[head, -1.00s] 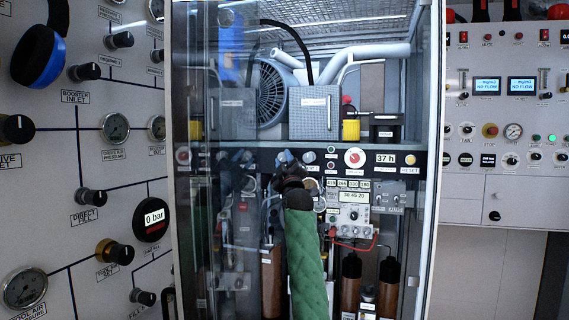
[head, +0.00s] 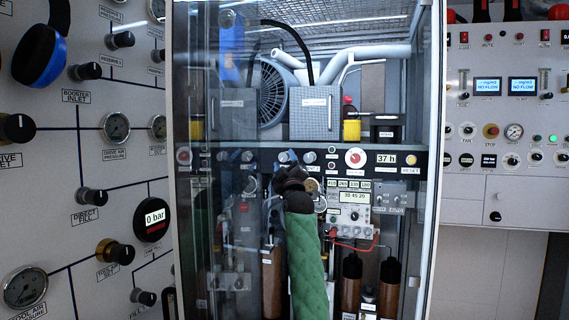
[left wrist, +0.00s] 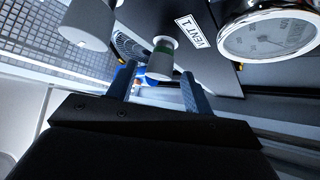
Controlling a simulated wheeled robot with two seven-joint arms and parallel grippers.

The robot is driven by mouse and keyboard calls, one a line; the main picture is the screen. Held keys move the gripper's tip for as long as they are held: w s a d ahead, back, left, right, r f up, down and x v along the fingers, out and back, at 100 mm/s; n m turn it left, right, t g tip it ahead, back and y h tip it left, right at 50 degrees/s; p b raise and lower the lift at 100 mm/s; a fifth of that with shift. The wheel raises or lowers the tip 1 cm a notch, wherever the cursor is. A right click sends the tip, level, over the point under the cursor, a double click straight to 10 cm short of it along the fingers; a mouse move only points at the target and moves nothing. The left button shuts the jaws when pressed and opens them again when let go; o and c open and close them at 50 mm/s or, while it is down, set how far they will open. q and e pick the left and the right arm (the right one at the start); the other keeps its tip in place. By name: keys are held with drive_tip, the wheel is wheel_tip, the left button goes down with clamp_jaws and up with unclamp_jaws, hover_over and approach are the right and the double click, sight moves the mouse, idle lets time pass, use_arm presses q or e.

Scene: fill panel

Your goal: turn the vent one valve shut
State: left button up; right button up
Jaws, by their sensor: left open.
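The vent one valve is a light grey knob with a green band (left wrist: 161,58), beside a white "VENT 1" label (left wrist: 192,31) in the left wrist view. My left gripper (left wrist: 159,76) is open, with one blue-grey finger on each side of the knob's end. I cannot tell whether either finger touches it. In the head view my left gripper (head: 287,164) is at the dark control strip inside the cabinet and hides part of it. My right gripper is not in view.
Another grey knob (left wrist: 88,24) and a round gauge (left wrist: 268,36) flank the valve in the left wrist view. A red button (head: 355,157) and a "37 h" display (head: 386,159) are farther right on the strip. The cabinet's glass panel (head: 215,250) stands left of my arm.

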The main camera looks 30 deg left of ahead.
use_arm(q)
drive_tip(key=b+v, duration=0.1)
drive_tip(key=v, duration=0.6)
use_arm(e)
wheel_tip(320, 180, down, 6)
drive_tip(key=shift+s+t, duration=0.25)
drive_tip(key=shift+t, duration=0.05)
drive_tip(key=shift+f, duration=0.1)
